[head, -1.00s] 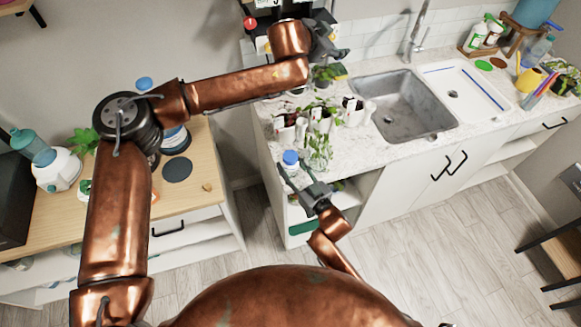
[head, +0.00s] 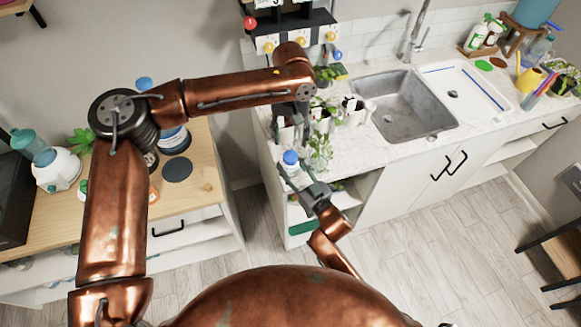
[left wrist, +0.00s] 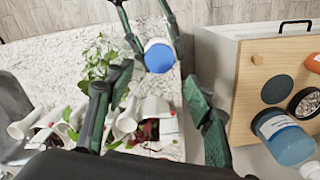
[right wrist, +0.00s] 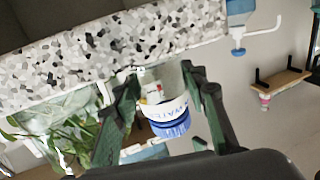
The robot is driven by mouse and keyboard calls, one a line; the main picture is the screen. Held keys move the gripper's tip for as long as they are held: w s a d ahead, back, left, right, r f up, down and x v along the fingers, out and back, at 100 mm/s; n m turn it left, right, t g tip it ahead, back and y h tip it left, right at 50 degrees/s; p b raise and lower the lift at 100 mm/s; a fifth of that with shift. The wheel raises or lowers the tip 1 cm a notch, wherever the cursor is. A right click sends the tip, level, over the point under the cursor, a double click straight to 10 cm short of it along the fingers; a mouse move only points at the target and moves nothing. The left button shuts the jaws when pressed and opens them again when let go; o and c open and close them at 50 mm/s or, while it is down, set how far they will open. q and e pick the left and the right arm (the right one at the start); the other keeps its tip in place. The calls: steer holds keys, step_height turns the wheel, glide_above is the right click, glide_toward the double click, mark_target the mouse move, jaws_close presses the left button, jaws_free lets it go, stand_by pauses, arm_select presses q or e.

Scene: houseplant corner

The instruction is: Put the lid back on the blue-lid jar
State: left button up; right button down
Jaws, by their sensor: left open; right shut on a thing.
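The blue-lid jar (head: 290,165) is a white container with blue lettering and a ribbed blue lid (right wrist: 171,126) on one end. My right gripper (head: 297,174) is shut on its white body, at the counter's front left corner. In the left wrist view the lid (left wrist: 158,56) is a round blue disc seen from above; whether it is fastened is unclear. My left gripper (head: 289,130) is open and empty, pointing down over the potted plants. In the left wrist view its spread fingers (left wrist: 156,82) are apart from the lid.
The counter (head: 390,152) holds several small plants, a glass with a leafy cutting (head: 318,155) and a sink (head: 410,105). A wooden table (head: 208,180) at left carries a dark disc (head: 178,170) and a jar (head: 175,140). Floor lies between them.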

mark_target(291, 155)
arm_select(q)
steer(key=shift+f, duration=0.1)
steer(key=shift+f, duration=3.95)
steer(key=shift+c, duration=0.7)
